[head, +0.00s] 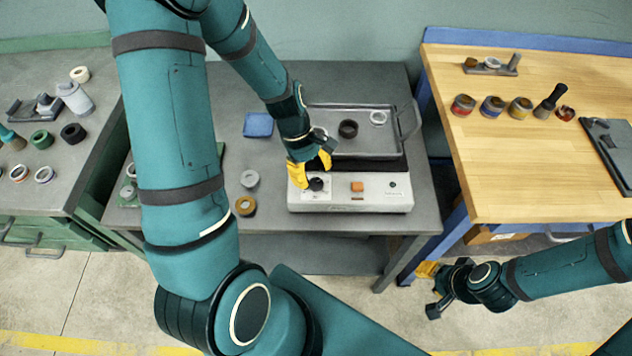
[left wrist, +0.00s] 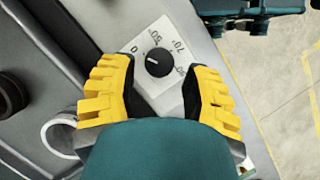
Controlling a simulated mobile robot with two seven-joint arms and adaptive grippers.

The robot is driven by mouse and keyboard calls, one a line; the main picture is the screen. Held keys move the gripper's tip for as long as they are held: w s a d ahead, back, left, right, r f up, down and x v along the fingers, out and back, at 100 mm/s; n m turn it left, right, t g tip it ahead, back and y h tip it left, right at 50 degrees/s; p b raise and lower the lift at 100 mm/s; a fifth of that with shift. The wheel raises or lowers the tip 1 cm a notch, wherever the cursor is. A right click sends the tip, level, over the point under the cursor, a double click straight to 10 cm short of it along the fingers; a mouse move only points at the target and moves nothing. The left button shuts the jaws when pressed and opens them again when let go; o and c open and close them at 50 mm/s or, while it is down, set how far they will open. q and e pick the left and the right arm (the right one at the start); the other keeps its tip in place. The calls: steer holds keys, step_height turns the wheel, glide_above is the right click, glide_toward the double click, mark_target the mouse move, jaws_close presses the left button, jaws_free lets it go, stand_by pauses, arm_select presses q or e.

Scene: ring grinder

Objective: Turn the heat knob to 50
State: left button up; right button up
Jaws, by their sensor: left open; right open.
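The heat knob (head: 316,184) is a small black dial on the front panel of a white hot plate (head: 370,201). In the left wrist view the knob (left wrist: 159,62) sits on a pale scale plate (left wrist: 150,88) printed with 0, 50, 70 and a partly covered number. A short pale mark shows on the knob's left part; its exact reading is unclear. My left gripper (head: 310,171) is open at the knob, its yellow fingers either side of it, with visible gaps in the left wrist view (left wrist: 160,88). My right gripper (head: 432,288) is open and empty, right of the table.
A grey tray (head: 408,148) with rings sits on the hot plate behind the knob. An orange switch (head: 357,187) is just right of the knob. Loose rings (head: 246,206) and a blue pad (head: 258,125) lie to the left. A wooden bench (head: 510,180) stands right.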

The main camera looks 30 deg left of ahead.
mark_target(316, 184)
arm_select(q)
steer(key=shift+x, duration=1.4)
jaws_close()
